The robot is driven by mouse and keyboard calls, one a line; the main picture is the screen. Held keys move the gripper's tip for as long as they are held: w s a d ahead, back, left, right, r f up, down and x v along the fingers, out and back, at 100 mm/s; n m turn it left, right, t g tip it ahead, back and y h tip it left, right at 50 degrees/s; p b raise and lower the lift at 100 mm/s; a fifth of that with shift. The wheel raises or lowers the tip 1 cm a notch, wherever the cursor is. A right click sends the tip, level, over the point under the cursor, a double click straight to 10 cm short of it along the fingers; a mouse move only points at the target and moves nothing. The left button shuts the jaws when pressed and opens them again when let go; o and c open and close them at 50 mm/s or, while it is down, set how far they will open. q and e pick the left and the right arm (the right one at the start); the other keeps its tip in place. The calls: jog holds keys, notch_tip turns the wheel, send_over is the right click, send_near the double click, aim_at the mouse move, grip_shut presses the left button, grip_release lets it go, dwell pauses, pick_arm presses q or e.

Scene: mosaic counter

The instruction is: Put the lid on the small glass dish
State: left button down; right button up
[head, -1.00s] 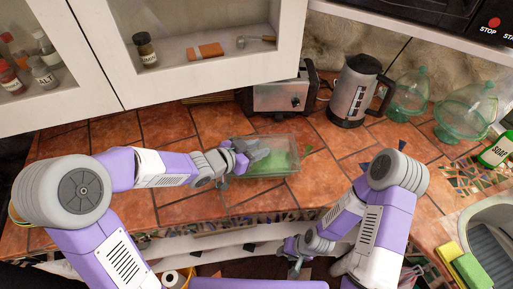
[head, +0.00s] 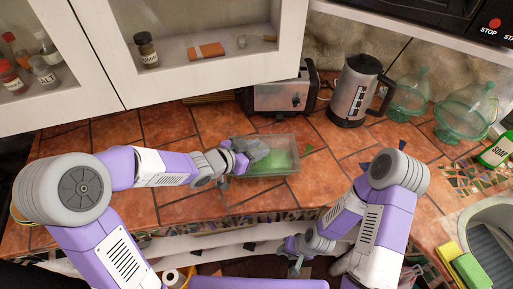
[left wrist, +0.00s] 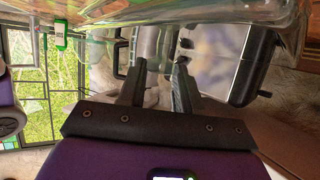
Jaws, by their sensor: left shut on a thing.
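The small glass dish (head: 284,172) is a clear rectangular box on the tiled counter, with something green inside. My left gripper (head: 258,149) is over its far left part and shut on the clear lid, which is hard to tell from the dish in the head view. In the left wrist view, clear glass (left wrist: 215,12) spans the top, close beyond the fingertips (left wrist: 158,66). I cannot tell whether lid and rim touch. My right gripper (head: 296,258) hangs low in front of the counter, away from the dish; its jaws are too small to judge.
A toaster (head: 280,98) and a kettle (head: 354,90) stand behind the dish. Two glass vessels (head: 408,92) (head: 467,112), a soap bottle (head: 497,150) and sponges (head: 462,265) by the sink (head: 470,212) are at the right. Counter left of the dish is clear.

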pick_arm(q)
jog(key=shift+f+b, duration=0.4)
jog(key=shift+f, duration=0.05)
dwell(0.7)
jog(key=shift+c, duration=1)
grip_release()
jog(key=shift+r+p, duration=3.35)
jog(key=shift+r, duration=0.1)
